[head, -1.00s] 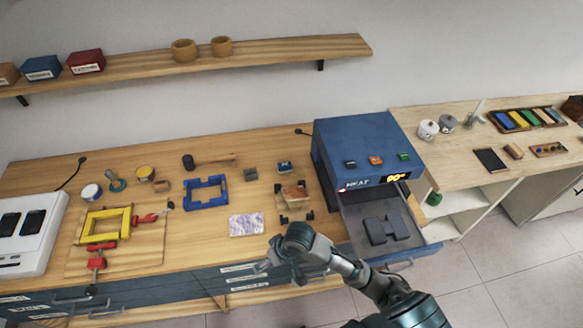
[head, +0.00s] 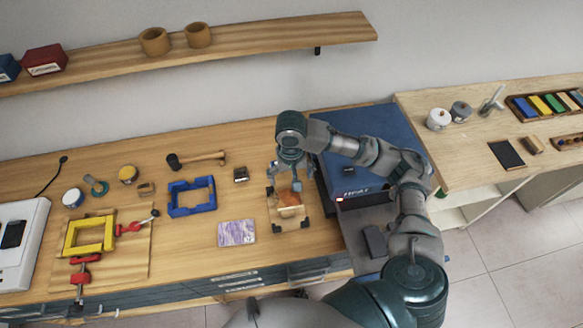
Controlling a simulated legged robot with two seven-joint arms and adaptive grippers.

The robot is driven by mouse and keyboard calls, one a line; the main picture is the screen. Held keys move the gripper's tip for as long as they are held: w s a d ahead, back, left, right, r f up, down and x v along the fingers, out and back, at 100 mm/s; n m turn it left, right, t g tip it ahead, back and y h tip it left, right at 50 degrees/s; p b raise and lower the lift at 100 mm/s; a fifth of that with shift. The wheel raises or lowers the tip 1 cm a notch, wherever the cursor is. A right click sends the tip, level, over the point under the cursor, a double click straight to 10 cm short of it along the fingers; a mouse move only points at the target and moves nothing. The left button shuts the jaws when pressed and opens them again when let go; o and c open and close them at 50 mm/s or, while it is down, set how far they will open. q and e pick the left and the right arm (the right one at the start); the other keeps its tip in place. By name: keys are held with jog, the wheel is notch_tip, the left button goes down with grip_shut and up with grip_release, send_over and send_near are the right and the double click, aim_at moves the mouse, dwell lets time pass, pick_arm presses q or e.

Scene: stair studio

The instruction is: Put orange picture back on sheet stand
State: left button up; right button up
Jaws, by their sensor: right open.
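The small orange picture (head: 288,197) shows on a wooden stand with dark corner pieces (head: 287,213), which I take for the sheet stand, near the middle of the bench. Whether the picture lies flat or is tilted is too small to tell. My right gripper (head: 291,178) is open, pointing down over the back of the stand, close to the picture. I cannot tell whether its fingers touch it. The gripper hides the stand's back part. My left gripper is not in view.
A purple patterned sheet (head: 237,232) lies left of the stand. A blue frame (head: 191,196), a mallet (head: 197,158) and a yellow frame (head: 90,235) with red clamps lie further left. The blue heat press (head: 375,120) stands right, partly behind my arm, its drawer out.

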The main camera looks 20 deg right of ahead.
send_over(290, 203)
notch_tip(290, 203, down, 6)
jog(key=f, duration=0.5)
jog(key=shift+s+d+f, duration=0.1)
jog(key=shift+d+f, duration=0.1)
jog(key=f, duration=0.2)
jog(key=a+f, duration=0.1)
jog(key=f, duration=0.2)
jog(key=shift+f, duration=0.5)
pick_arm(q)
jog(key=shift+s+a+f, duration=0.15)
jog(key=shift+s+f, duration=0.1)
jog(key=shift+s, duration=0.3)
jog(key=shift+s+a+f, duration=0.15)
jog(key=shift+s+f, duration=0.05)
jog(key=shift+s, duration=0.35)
pick_arm(e)
jog(key=shift+d, duration=0.1)
jog(key=shift+d, duration=0.1)
